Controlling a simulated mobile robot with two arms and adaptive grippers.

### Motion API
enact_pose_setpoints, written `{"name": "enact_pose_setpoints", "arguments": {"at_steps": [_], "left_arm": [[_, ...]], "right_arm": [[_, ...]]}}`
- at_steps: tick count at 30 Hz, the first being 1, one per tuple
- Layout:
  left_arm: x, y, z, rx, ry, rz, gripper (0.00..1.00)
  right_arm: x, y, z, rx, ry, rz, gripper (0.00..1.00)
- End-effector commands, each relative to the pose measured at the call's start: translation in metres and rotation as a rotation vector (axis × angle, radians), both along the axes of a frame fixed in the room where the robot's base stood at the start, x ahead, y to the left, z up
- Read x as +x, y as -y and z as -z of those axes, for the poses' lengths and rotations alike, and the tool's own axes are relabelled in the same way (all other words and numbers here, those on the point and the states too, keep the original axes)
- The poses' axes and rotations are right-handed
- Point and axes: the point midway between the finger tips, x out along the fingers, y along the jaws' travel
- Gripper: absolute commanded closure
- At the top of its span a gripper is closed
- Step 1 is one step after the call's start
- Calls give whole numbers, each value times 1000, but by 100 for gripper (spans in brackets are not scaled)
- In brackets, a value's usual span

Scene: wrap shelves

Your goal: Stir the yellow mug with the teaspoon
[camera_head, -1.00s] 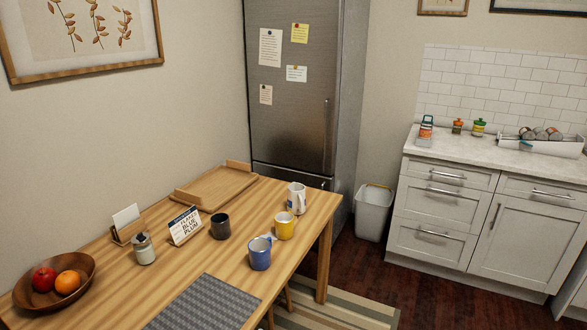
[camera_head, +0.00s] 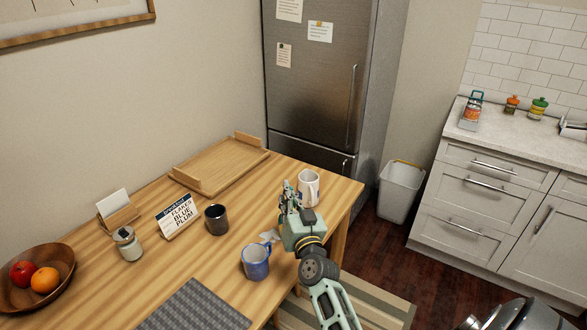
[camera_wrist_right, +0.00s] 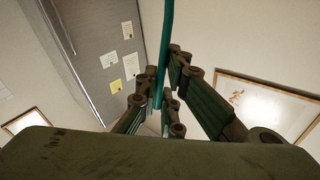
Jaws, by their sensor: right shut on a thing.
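My right gripper (camera_head: 289,194) is over the right part of the wooden table, among the mugs. In the right wrist view its fingers (camera_wrist_right: 164,88) are shut on a thin teal rod (camera_wrist_right: 166,38), which looks like the teaspoon's handle. The spoon's bowl is not visible. The yellow mug is hidden behind my right gripper and wrist in the head view, so I cannot tell whether the spoon is inside it. My left gripper is not in view.
A blue mug (camera_head: 256,262) stands close left of my right wrist. A white mug (camera_head: 309,188) is just behind. A dark cup (camera_head: 216,218), sign (camera_head: 178,216), jar (camera_head: 128,245), tray (camera_head: 219,168) and fruit bowl (camera_head: 62,262) occupy the table (camera_head: 185,255).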

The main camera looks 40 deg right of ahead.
Motion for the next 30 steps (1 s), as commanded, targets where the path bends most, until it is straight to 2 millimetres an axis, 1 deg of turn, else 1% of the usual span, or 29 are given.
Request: {"name": "enact_pose_setpoints", "arguments": {"at_steps": [1,3,6,9,13,16,20,30], "left_arm": [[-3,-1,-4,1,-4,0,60],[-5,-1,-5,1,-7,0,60],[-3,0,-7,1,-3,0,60],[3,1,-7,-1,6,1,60],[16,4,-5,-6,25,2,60],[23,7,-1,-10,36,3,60],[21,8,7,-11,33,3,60],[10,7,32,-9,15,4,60]], "right_arm": [[16,14,-12,-21,4,25,100],[30,29,-19,-47,1,52,100],[44,43,-27,-73,-5,77,100],[49,49,-30,-86,-8,88,100],[50,51,-27,-90,-8,90,100],[48,51,-23,-90,-8,89,100],[46,52,-15,-90,-8,89,100],[37,55,11,-89,-8,89,100]]}}
